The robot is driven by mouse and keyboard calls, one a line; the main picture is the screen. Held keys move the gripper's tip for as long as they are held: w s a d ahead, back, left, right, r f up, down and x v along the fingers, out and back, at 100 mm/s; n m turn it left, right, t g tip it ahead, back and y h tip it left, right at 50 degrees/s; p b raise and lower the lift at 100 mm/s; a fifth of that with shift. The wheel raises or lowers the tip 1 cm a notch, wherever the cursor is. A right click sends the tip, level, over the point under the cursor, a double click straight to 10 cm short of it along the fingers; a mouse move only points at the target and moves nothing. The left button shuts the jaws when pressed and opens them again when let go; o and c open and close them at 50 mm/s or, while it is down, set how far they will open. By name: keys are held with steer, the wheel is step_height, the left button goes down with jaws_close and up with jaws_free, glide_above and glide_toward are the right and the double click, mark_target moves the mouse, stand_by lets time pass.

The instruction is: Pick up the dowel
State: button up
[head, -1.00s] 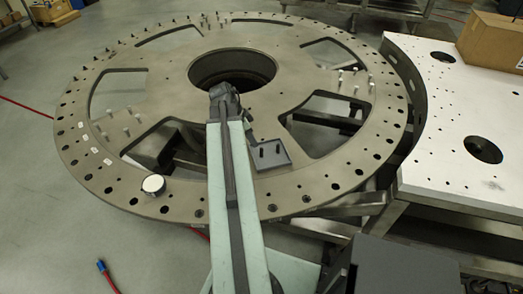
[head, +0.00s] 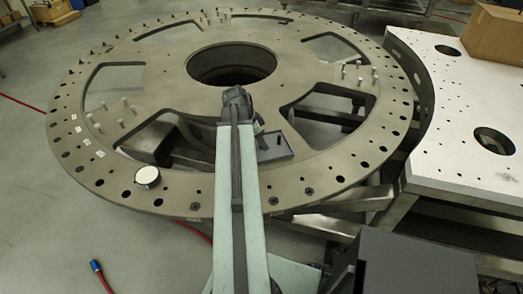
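Several pale upright pins (head: 124,101) stand on the left part of the big grey turret plate (head: 115,180). More pale pins (head: 359,65) stand on its right part. Two short dark pegs (head: 281,138) stand in a small dark grey tray (head: 275,153) on the near part of the plate, just right of my arm. I cannot tell which of these is the dowel. My arm reaches forward over the plate's near rim. My gripper is mostly hidden behind the arm's far end; only a small part beside the tray shows, and its fingers cannot be made out.
A white disc (head: 147,176) lies near the plate's left front rim. The plate has a round central hole (head: 232,64) and several large cutouts. A white-topped table (head: 460,120) with a cardboard box (head: 497,36) stands close on the right. A red cable (head: 104,279) lies on the floor.

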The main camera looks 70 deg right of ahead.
steer(key=shift+r, duration=0.1)
steer(key=shift+c, duration=0.6)
jaws_close()
step_height(320, 180, up, 10)
steer(key=p, duration=1)
steer(key=shift+r, duration=0.2)
step_height(320, 180, down, 2)
steer(key=shift+f+b, duration=0.1)
steer(key=shift+b, duration=0.65)
steer(key=shift+r, duration=0.2)
steer(key=shift+s, duration=0.1)
